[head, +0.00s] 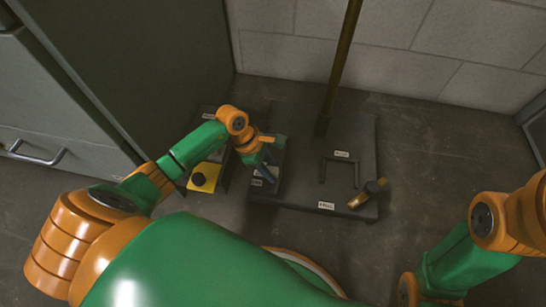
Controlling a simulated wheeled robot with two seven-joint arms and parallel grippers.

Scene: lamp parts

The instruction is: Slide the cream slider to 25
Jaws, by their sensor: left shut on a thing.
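My left gripper (267,174) reaches down to a small unit on the left part of a dark board (300,198). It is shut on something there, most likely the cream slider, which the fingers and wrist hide. Small pale patches (257,182) with dark marks show beside the fingers. The scale numbers are too small to read, so I cannot tell the slider's setting. My right arm (460,255) is at the lower right, and its gripper is out of view.
A dark U-shaped bar (340,172), an orange-and-black handle (368,193) and a tall brown pole (343,55) are on the board. Grey cabinets (60,110) stand left; bare floor (430,140) lies right.

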